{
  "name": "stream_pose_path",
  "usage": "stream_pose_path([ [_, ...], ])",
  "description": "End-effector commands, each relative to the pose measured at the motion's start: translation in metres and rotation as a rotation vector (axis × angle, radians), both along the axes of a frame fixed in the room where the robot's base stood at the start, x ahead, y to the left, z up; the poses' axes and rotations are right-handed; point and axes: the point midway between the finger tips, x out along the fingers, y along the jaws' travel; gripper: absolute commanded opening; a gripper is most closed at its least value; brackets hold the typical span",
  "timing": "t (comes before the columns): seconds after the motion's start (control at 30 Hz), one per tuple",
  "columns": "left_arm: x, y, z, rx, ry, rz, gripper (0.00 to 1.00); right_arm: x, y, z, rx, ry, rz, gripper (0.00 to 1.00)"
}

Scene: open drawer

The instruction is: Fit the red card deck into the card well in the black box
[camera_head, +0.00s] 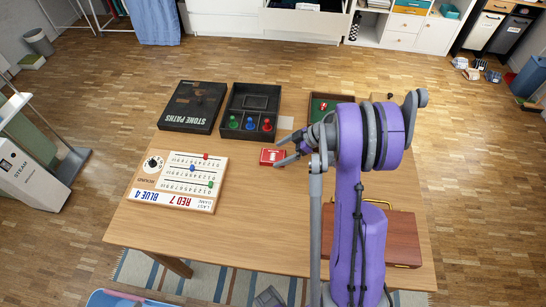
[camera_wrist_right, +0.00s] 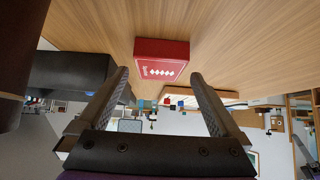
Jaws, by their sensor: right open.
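The red card deck (camera_head: 271,157) lies flat on the wooden table, just below the black box (camera_head: 236,102). The box is open, with an empty rectangular well (camera_head: 256,102) in its far part and green, blue and red pawns in its near part. My right gripper (camera_head: 283,150) is open, its fingers pointing left at the deck's right side. In the right wrist view the deck (camera_wrist_right: 160,62) shows beyond and between the two fingertips (camera_wrist_right: 160,78), not gripped. My left gripper is not in view.
The black "Stone Paths" lid (camera_head: 192,106) lies left of the box. A white score board (camera_head: 190,172) lies left of the deck. A green-lined tray (camera_head: 317,100) and a brown case (camera_head: 402,238) stand to the right. The table's front middle is clear.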

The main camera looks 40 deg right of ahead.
Motion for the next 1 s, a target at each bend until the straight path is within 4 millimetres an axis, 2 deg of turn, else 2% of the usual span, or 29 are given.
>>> stream_pose_path([
  [0.13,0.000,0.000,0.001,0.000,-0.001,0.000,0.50,0.012,0.011,-0.014,0.000,-0.001,0.002,1.00],
  [0.37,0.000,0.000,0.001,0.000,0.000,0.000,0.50,0.014,0.012,-0.017,0.001,-0.001,0.000,1.00],
  [0.47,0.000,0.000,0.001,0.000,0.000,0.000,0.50,0.014,0.012,-0.017,0.001,-0.001,0.000,0.86],
  [0.83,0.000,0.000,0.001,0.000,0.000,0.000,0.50,0.014,0.012,-0.016,0.000,-0.001,0.001,0.19],
  [1.0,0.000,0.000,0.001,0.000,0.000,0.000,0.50,0.014,0.012,-0.016,0.000,-0.001,0.001,0.18],
])
